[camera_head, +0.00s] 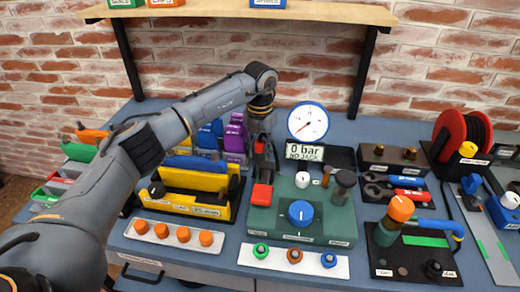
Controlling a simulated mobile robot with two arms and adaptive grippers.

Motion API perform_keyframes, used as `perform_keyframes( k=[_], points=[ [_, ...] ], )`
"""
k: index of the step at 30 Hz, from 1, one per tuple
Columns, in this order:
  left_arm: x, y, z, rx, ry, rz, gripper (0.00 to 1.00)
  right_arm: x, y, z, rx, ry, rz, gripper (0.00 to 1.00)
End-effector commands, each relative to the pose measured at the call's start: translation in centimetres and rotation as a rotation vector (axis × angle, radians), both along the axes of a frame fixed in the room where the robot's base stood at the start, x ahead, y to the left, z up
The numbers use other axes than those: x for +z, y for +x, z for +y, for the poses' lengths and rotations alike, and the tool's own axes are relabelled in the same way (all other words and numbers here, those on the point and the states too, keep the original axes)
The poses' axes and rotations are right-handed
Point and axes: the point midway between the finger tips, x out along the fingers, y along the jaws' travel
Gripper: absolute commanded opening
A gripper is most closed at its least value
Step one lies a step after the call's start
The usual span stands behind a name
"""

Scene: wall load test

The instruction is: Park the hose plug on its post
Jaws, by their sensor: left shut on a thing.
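My left gripper (260,140) reaches in from the left and points down above the back left of the green pump base (318,228). It is shut on a small dark piece with some red (260,148). The fingers hide much of this piece, and I cannot tell for sure that it is the hose plug. A red block (261,195) stands below it on the base. A brass fitting (327,174) and a dark upright cylinder (345,184) stand at the base's back right. I cannot tell which part is the post. My right gripper is not in view.
A round gauge (308,122) and a display reading "0 bar NO JACK" (305,152) stand behind the base. Yellow bins (190,190) lie left, a red hose reel (462,135) right. A white strip with coloured rings (294,259) lies in front. An orange-topped valve (400,210) stands at right.

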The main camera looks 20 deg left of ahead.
Motion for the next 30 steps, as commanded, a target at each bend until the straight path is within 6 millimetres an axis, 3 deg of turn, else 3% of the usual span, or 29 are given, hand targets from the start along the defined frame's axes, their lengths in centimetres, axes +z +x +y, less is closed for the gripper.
perform_keyframes(
  k=[21,30],
  points=[
    [-2.2,0.0,0.0,0.001,0.0,-0.001,0.0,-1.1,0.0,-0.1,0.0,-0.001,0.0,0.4],
    [-2.3,0.0,0.0,0.0,0.0,-0.001,0.0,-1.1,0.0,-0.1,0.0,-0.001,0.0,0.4]
  ],
)
